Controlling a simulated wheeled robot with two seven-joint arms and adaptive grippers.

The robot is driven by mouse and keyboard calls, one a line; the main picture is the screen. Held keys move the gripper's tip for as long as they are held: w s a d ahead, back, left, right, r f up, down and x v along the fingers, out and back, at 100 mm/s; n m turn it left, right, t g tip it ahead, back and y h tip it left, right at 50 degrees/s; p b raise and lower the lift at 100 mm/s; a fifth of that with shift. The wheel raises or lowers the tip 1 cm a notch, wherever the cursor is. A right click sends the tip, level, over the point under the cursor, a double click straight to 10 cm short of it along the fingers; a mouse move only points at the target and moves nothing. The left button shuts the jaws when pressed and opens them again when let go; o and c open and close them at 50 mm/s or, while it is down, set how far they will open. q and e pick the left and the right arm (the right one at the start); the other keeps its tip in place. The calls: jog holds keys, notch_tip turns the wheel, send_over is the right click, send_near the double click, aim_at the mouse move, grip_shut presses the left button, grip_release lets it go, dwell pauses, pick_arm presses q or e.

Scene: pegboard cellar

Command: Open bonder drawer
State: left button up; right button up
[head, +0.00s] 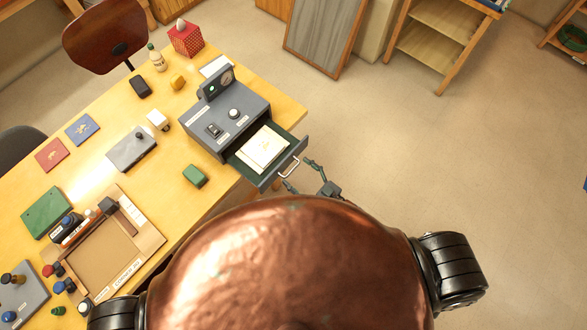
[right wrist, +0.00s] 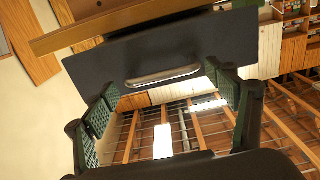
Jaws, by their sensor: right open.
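The bonder (head: 225,112) is a blue-grey box with a dial and knobs at the right end of the yellow table. Its drawer (head: 268,178) stands pulled out, with a cream block (head: 263,147) lying inside. The drawer front carries a pale bar handle (head: 289,167). My right gripper (head: 300,175) is open just outside the drawer front, its fingers pointing at the handle. In the right wrist view the handle (right wrist: 163,75) lies between the spread green-padded fingers (right wrist: 161,80); I cannot tell whether they touch it. My left gripper is not in view.
The table (head: 180,200) also bears a green box (head: 195,176), a grey box (head: 132,151), a tray (head: 154,236) and small items left of the bonder. Open floor (head: 430,150) lies to the right. A wooden shelf (head: 440,40) stands at the back.

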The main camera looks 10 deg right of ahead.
jog(key=v, duration=0.9)
jog(key=shift+s+d, duration=0.25)
jog(key=shift+d, duration=0.1)
jog(key=s+d+f+m+g+h+b, duration=0.1)
jog(key=s+d+f+h+b, duration=0.3)
jog(key=f, duration=0.7)
jog(key=w+d+f+m+g+h, duration=0.15)
jog(key=d+f, duration=0.35)
jog(key=f, duration=0.5)
jog(key=s+d+f+m+g+h+b, duration=0.1)
jog(key=s+d+f+g+h, duration=0.3)
jog(key=f, duration=0.7)
jog(key=s+d+f+m+g+h+b, duration=0.1)
jog(key=s+d+f+m+g+b, duration=0.3)
jog(key=s+f, duration=0.75)
jog(key=s+f+g, duration=0.1)
jog(key=s+f, duration=0.4)
jog(key=s, duration=0.2)
jog(key=s+f+n+g, duration=0.1)
jog(key=s+f, duration=0.4)
jog(key=s, duration=0.3)
jog(key=shift+g+h+b, duration=0.35)
jog(key=shift+b, duration=0.1)
